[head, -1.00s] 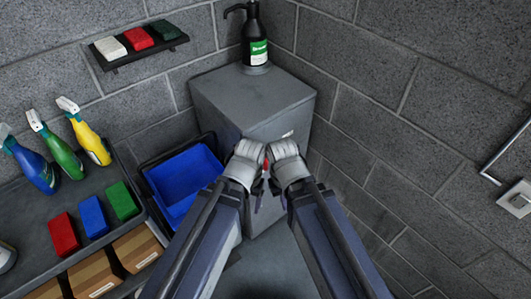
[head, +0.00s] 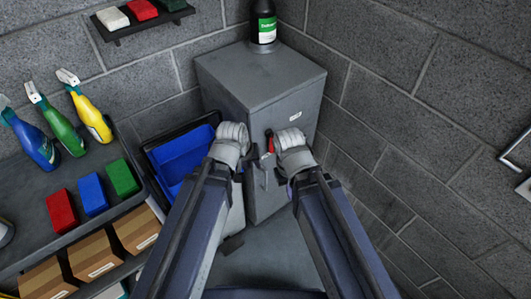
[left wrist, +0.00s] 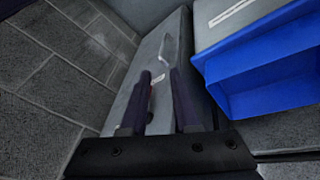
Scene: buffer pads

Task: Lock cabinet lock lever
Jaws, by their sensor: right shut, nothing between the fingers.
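The grey cabinet (head: 262,85) stands in the corner. A small red part (head: 270,142), which looks like the lock lever, shows on its front beside my right gripper. Its exact angle is hard to tell. My right gripper (head: 265,172) is shut and empty, close to the cabinet front just below the red part; I cannot tell whether they touch. My left gripper (head: 239,174) is at the cabinet's left front edge, its fingers mostly hidden behind my wrist. In the left wrist view its fingers (left wrist: 160,76) are apart with nothing held, and the cabinet front lies beyond.
A blue bin (head: 183,156) stands left of the cabinet; it also shows in the left wrist view (left wrist: 260,75). A pump bottle (head: 264,25) stands on top of the cabinet. A shelf (head: 40,200) with spray bottles and coloured pads is at left. A brick wall (head: 430,130) bounds the right.

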